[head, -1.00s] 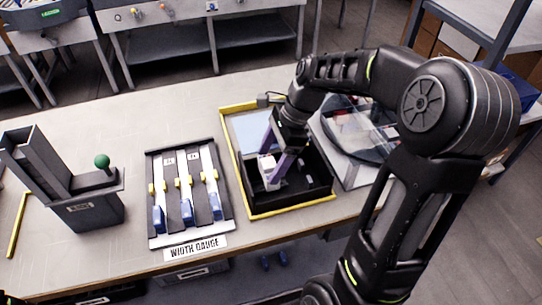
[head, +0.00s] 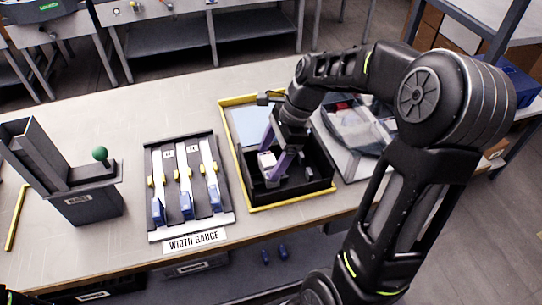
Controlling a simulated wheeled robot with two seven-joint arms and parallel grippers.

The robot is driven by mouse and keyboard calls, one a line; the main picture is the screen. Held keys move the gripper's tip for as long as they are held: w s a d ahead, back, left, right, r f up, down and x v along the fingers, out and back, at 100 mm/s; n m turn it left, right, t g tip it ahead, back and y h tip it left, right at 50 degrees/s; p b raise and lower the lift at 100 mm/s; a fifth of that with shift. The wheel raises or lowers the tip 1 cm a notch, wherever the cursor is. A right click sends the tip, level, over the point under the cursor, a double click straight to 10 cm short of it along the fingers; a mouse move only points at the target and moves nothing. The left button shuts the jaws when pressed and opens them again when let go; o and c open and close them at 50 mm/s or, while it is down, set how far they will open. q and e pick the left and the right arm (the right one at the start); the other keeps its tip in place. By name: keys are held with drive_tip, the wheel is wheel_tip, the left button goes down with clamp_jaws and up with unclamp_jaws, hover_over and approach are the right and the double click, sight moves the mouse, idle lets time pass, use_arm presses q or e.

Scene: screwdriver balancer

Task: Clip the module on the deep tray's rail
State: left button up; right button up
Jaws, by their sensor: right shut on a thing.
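The deep tray (head: 321,183) is a black box inside a yellow-edged frame at the middle right of the table. My right gripper (head: 273,172) reaches down into it with purple fingers. It is shut on a small pale grey-white module (head: 267,160), low inside the tray. The fingers and the tray walls hide part of the module and what lies under it. I cannot make out the rail or whether the module touches it. My left gripper is not in view.
Left of the tray lies the width gauge board (head: 187,185) with blue and yellow sliders. The table behind the gauge is bare.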

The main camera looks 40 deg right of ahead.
drive_tip(key=shift+f, duration=0.6)
idle(0.8)
drive_tip(key=shift+s+f, duration=0.1)
drive_tip(key=shift+f, duration=0.05)
idle(0.5)
drive_tip(key=shift+f, duration=0.1)
idle(0.4)
drive_tip(key=o, duration=1.6)
drive_tip(key=shift+c, duration=0.2)
drive_tip(key=shift+d+r, duration=0.2)
drive_tip(key=shift+r, duration=0.35)
drive_tip(key=v, duration=0.6)
drive_tip(key=shift+d+r, duration=0.2)
drive_tip(key=shift+r, duration=0.15)
drive_tip(key=shift+s, duration=0.1)
